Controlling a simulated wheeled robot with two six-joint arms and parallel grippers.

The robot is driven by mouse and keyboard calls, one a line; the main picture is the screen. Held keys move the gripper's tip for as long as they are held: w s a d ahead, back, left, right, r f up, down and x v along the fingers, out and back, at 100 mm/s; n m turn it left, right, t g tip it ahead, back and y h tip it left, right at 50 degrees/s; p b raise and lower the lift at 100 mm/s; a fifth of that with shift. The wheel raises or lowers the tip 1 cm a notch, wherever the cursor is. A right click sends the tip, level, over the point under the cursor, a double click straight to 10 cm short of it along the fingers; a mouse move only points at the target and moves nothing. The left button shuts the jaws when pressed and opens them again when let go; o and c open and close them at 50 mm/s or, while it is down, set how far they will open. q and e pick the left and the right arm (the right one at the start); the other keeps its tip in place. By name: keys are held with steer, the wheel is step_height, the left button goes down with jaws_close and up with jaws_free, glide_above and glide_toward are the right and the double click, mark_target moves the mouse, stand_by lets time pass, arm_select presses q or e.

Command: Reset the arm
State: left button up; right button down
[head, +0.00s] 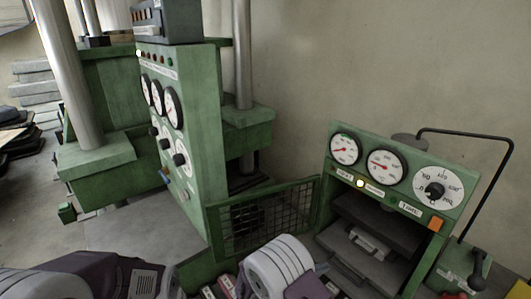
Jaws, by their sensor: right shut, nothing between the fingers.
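My right arm comes up at the bottom middle, with a white ribbed part and purple casing in front of the green machines. My right gripper (278,266) is low in the picture, mostly hidden by its own arm parts; it is shut and empty. My left arm's purple and white casing fills the bottom left corner; its gripper's fingers do not show.
A small green press (401,182) with three dials stands at right; a pale metal block (370,244) is in its opening. A bent black rod (490,193) rises beside it. A wire-mesh guard (262,219) and a tall green machine (193,120) stand left.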

steer(key=s+d+r+m+g, duration=0.3)
steer(key=d+r+m+g, duration=0.15)
steer(key=d, duration=0.25)
steer(key=s+d+m+g+y, duration=0.45)
steer(key=s+d+m, duration=0.2)
steer(key=s, duration=0.35)
steer(key=s+a+f+m+t+y, duration=0.1)
steer(key=s+a+m+y, duration=0.1)
steer(key=a+m+y, duration=0.2)
steer(key=s+a+f+m+t+y, duration=0.1)
steer(key=a+f+m+t+y, duration=0.1)
steer(key=a+m+y, duration=0.3)
steer(key=a+m, duration=0.2)
steer(key=a, duration=0.2)
steer(key=shift+s+f, duration=0.25)
steer(key=shift+s, duration=0.1)
steer(key=shift+s, duration=0.1)
